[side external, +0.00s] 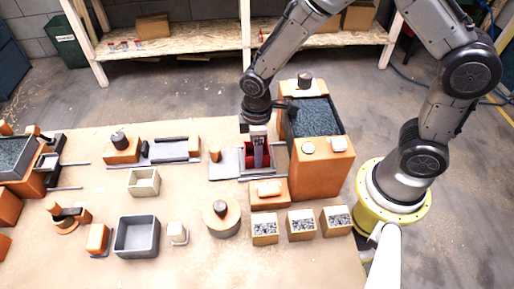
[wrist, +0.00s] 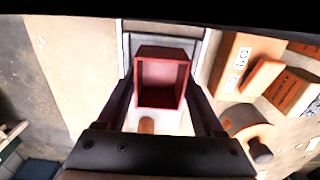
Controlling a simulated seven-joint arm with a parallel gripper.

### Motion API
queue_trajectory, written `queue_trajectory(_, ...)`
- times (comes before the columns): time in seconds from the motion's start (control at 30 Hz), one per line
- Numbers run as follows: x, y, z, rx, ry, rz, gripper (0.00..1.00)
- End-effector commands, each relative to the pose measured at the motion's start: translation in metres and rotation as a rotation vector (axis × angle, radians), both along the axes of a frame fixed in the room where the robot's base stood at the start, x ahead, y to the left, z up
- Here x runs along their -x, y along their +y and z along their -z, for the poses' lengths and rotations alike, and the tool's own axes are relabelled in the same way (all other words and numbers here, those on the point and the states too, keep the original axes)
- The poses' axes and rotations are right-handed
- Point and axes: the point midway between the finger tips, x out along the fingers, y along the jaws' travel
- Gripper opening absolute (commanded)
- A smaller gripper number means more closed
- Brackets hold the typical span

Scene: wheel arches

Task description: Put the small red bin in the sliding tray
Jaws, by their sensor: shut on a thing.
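The small red bin (side external: 246,158) is in the jaws of my gripper (side external: 258,160), over the pale grey sliding tray (side external: 225,164) beside the large orange block. In the wrist view, the open-topped red bin (wrist: 162,72) sits between the two dark fingers of my gripper (wrist: 160,98), close to upright. The tray shows behind and below it there, between two light side rails. The fingers hide part of the bin in the side view. I cannot tell whether its bottom touches the tray.
The orange block (side external: 322,172) with a blue-grey granule-filled top stands close on the right. A low orange block (side external: 268,196) is in front, and a round wooden piece (side external: 221,222) at front left. A grey bin (side external: 136,237) and a beige bin (side external: 143,182) stand further left.

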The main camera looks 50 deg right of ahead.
Motion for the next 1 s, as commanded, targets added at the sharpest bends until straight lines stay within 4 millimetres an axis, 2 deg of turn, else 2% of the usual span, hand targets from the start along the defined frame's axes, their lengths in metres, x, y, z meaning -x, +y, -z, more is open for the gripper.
queue_trajectory(0.37, 0.002, 0.0, 0.014, 0.001, 0.006, -0.001, 0.16)
queue_trajectory(0.4, 0.002, 0.0, 0.014, 0.001, 0.006, -0.001, 0.71)
queue_trajectory(0.57, 0.003, 0.0, 0.014, 0.001, 0.007, -0.002, 0.99)
queue_trajectory(0.87, 0.003, 0.0, 0.013, 0.001, 0.008, -0.002, 0.99)
queue_trajectory(1.0, 0.002, 0.0, 0.003, -0.001, 0.005, -0.002, 0.99)
